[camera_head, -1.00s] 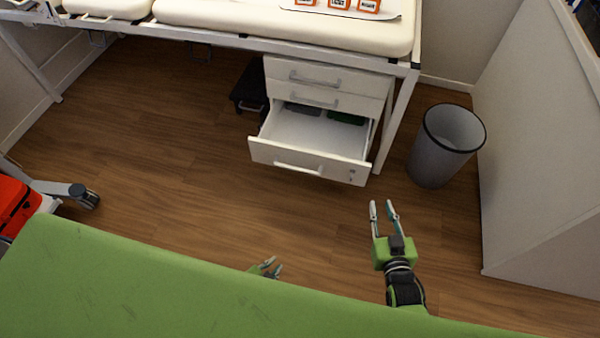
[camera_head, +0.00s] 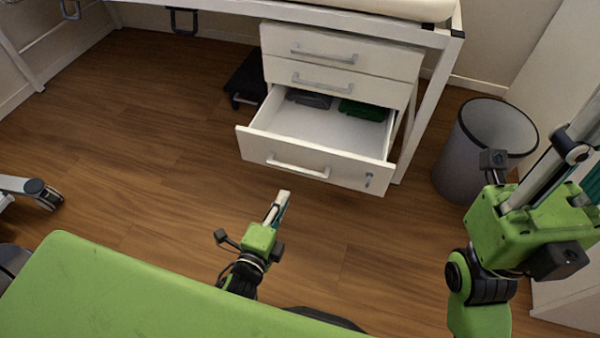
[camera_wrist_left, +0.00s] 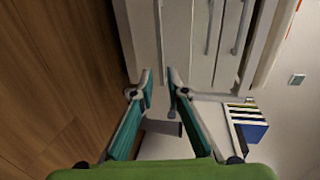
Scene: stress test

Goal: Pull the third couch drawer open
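The white drawer unit stands under the couch. Its third, lowest drawer (camera_head: 320,162) is pulled well out, and the inside shows. Its front has a bar handle (camera_head: 298,167) and a small lock at the right. The two upper drawers (camera_head: 340,82) are shut. My left gripper (camera_head: 283,200) is in front of and below this handle, apart from it and empty. In the left wrist view its two fingers (camera_wrist_left: 161,80) are apart, with the handle (camera_wrist_left: 159,35) beyond their tips. My right gripper (camera_head: 585,150) is raised at the right, its fingers apart, with tips partly out of frame.
A grey waste bin (camera_head: 486,150) stands right of the unit, near a white panel (camera_head: 560,60). The couch frame's leg (camera_head: 432,100) is close to the drawer's right side. A dark object (camera_head: 247,82) lies left of the unit.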

